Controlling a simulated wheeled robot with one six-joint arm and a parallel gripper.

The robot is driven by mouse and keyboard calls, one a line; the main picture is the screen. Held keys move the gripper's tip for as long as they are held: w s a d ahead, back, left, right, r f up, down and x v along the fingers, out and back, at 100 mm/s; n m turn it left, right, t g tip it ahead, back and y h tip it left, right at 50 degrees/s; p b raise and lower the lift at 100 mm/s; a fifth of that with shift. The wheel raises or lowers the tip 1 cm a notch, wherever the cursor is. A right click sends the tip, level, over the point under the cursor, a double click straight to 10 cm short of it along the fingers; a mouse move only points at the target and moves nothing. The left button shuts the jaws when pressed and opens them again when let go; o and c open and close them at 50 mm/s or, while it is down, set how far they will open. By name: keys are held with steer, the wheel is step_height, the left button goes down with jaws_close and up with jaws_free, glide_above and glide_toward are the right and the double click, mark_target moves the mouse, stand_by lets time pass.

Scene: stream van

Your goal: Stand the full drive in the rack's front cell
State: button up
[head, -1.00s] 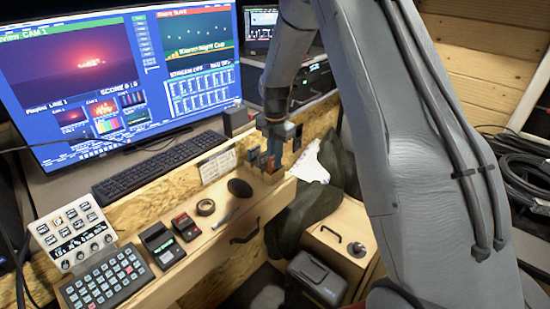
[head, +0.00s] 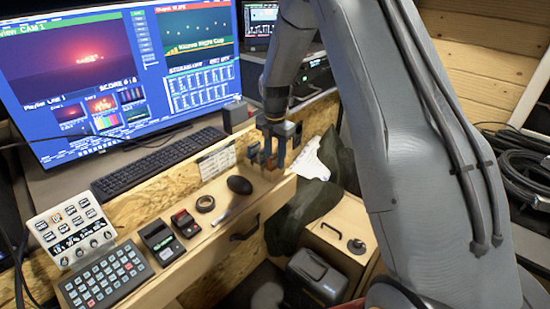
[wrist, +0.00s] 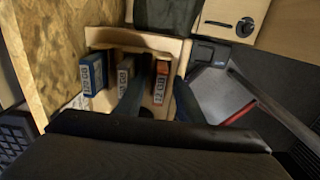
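My gripper (head: 273,163) is over the wooden rack at the desk's right end. In the wrist view its two dark fingers (wrist: 162,80) are apart, one on each side of a drive with an orange-red top edge (wrist: 160,82). Gaps show between that drive and the fingers. The drive stands upright at the right of the rack (wrist: 112,36). A brown-grey drive (wrist: 125,75) stands left of it, and a blue drive (wrist: 93,72) farther left. Their white labels face the camera. The left finger is close to the brown-grey drive. The drives' bottoms are hidden.
A black mouse (head: 239,185), a tape roll (head: 205,203), card readers (head: 162,240) and a keypad (head: 105,277) lie on the desk left of the rack. A keyboard (head: 158,163) and monitor stand behind. A dark green cloth (head: 305,212) hangs close on the right.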

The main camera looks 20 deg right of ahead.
step_height(320, 180, up, 7)
steer(key=shift+f+b, duration=0.2)
steer(key=shift+b, duration=0.8)
steer(key=shift+s+r, duration=0.1)
steer(key=shift+r, duration=0.45)
steer(key=s+m+t, duration=0.1)
steer(key=s+m, duration=2.3)
steer(key=s, duration=0.5)
steer(key=shift+m, duration=0.4)
